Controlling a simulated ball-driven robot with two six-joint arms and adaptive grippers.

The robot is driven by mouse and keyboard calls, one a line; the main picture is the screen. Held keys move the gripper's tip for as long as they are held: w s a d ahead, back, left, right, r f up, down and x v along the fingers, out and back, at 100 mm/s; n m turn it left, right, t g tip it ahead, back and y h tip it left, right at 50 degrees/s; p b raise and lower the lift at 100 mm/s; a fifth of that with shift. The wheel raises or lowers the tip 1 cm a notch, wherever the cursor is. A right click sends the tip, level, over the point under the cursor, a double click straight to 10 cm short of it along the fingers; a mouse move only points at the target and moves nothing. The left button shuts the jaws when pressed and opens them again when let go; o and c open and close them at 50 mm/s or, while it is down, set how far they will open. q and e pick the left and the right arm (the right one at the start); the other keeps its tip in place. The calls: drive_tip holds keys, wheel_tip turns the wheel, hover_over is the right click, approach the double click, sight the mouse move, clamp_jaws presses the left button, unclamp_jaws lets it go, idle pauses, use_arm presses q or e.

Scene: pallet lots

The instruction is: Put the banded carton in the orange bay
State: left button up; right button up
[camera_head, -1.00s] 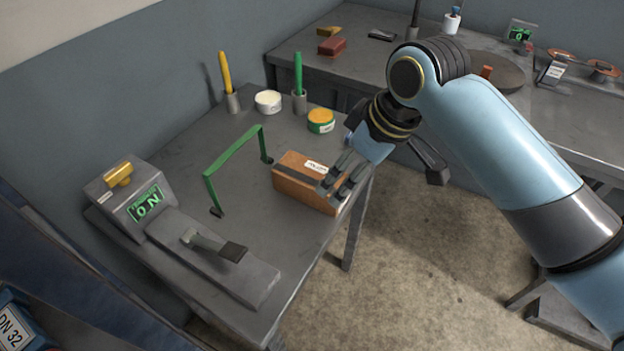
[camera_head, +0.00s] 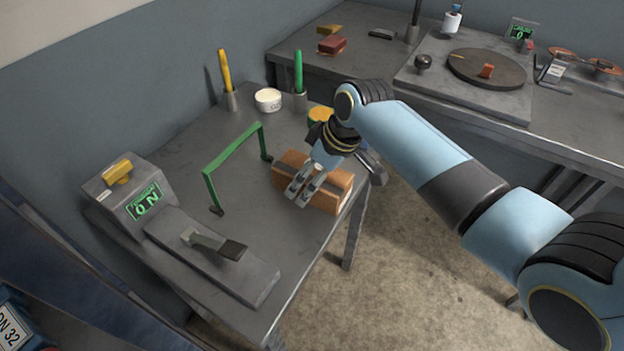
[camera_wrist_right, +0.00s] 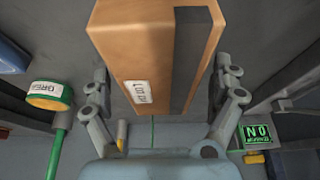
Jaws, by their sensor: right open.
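The banded carton (camera_head: 334,196) is a brown box with a dark band and a white label, lying near the right edge of the grey table. My right gripper (camera_head: 297,196) is open over the carton, its fingers pointing down toward it and partly hiding it. In the right wrist view, the carton (camera_wrist_right: 138,42) fills the upper middle between the two spread fingers; I cannot tell whether they touch it. I cannot make out an orange bay. My left gripper is not in view.
A green frame (camera_head: 236,163) stands left of the carton. Behind are a yellow post (camera_head: 225,72), a green post (camera_head: 298,74), a white tub (camera_head: 268,100) and an orange-topped tub (camera_head: 320,114). A lever unit (camera_head: 213,257) occupies the front left. A second table holds a turntable (camera_head: 486,68).

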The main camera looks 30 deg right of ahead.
drive_tip(key=shift+w+f, duration=0.15)
drive_tip(key=shift+f, duration=0.2)
drive_tip(key=c, duration=1.3)
drive_tip(key=shift+c, duration=0.7)
drive_tip(key=shift+r, duration=0.15)
